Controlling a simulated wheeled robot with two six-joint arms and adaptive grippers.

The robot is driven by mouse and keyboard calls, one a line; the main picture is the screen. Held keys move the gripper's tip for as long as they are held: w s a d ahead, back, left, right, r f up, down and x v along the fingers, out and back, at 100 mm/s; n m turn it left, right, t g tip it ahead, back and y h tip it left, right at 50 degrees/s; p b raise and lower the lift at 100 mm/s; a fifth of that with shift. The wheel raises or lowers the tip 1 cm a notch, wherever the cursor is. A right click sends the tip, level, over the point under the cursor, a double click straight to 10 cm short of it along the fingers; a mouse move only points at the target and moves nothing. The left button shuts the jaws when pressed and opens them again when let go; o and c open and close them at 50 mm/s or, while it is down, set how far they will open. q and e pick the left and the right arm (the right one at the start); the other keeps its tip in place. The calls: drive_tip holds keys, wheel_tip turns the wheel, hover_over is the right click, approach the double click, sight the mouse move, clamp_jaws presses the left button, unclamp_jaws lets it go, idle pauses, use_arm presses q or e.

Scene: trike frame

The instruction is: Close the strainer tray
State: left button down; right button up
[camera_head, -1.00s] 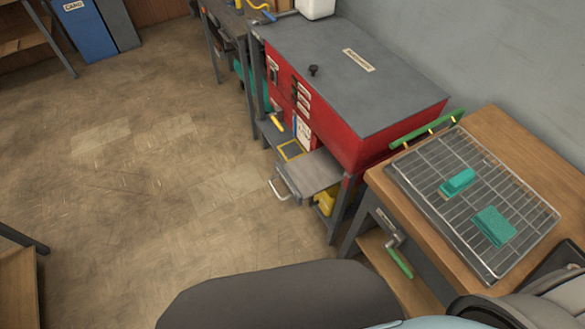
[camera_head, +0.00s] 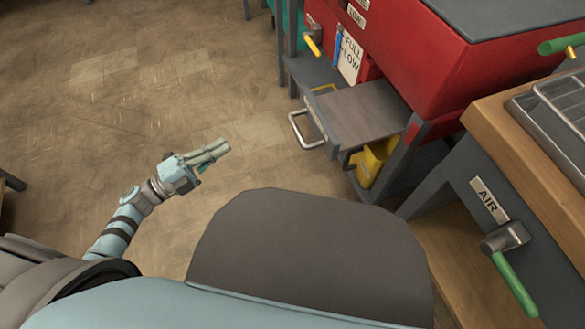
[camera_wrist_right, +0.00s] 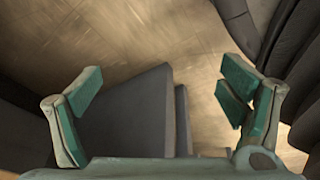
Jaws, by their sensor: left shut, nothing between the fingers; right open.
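The strainer tray (camera_head: 362,116) is a flat grey-brown drawer that juts out from the lower front of the red machine (camera_head: 432,62). Its silver loop handle (camera_head: 304,130) points left, out over the floor. My left gripper (camera_head: 226,147) is shut and empty. In the head view it appears left of the handle, apart from it. My right gripper (camera_wrist_right: 165,92) is open in the right wrist view, its teal pads wide apart. Dark grey surfaces and floor show beyond the pads, with no clear object between them. The right gripper is not in the head view.
A wooden workbench (camera_head: 520,150) with a green-handled AIR valve (camera_head: 512,285) stands at the right. A metal-edged tray (camera_head: 555,125) lies on it. A yellow object (camera_head: 370,165) sits under the strainer tray. The floor (camera_head: 150,75) at the left is open.

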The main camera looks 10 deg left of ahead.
use_arm(q)
drive_tip(key=w+d+r+m+g+h+b, duration=0.1)
drive_tip(key=w+d+m, duration=0.1)
drive_tip(key=d, duration=0.5)
drive_tip(key=w+d+r+m+g+h+b, duration=0.1)
drive_tip(key=w+d+m+g+h, duration=0.1)
drive_tip(key=d, duration=0.4)
drive_tip(key=shift+w+d+r+m+b, duration=0.2)
drive_tip(key=shift+w+d+m+b, duration=0.2)
use_arm(e)
drive_tip(key=shift+w+a+r, duration=0.15)
drive_tip(key=shift+w+a, duration=0.05)
drive_tip(key=shift+w, duration=0.4)
drive_tip(key=shift+w+a+r, duration=0.1)
drive_tip(key=shift+w+a, duration=0.1)
drive_tip(key=shift+w, duration=0.4)
use_arm(q)
drive_tip(key=shift+w+d, duration=0.1)
